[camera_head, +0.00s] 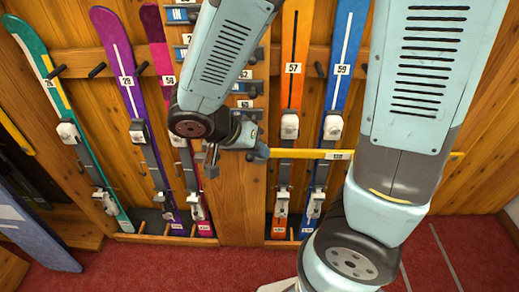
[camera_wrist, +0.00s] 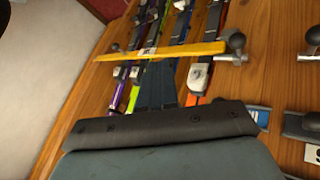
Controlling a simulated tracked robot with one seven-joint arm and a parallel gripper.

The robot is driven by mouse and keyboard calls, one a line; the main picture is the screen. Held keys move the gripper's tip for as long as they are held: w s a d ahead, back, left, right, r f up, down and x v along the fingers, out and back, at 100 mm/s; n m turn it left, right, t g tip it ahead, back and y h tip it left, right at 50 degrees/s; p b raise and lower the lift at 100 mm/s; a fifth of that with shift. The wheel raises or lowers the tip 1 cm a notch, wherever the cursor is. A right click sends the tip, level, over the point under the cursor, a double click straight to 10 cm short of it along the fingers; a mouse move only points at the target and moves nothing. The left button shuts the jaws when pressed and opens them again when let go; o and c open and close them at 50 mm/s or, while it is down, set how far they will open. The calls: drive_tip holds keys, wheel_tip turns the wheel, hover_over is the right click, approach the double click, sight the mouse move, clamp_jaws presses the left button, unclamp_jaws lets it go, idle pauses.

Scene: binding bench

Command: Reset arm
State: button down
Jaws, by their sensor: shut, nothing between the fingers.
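My arm is raised in front of the ski rack in the head view. My gripper (camera_head: 211,168) points down at the left of the arm's end, in front of the wooden post between the ski bays. It is shut, with nothing held. It hangs apart from the skis, as far as I can see. In the wrist view, a dark part of my own arm fills the lower middle.
A yellow bar (camera_head: 310,154) crosses the orange ski (camera_head: 295,70) and blue ski (camera_head: 345,60). Teal (camera_head: 75,130), purple (camera_head: 125,75) and pink skis stand left. Dark pegs stick out of the wooden wall. Red carpet (camera_head: 150,268) lies in front.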

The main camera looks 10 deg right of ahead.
idle(0.3)
drive_tip(key=s+d+r+n+t+y, duration=0.1)
drive_tip(key=d+r+n+t+y, duration=0.1)
drive_tip(key=d+r, duration=0.4)
drive_tip(key=s+d+r+n+t+y, duration=0.1)
drive_tip(key=d+r+n+y, duration=0.3)
drive_tip(key=r, duration=0.9)
drive_tip(key=shift+d+r+n+t+y, duration=0.3)
drive_tip(key=shift+d+n+t+y, duration=0.1)
drive_tip(key=shift+d+y, duration=0.55)
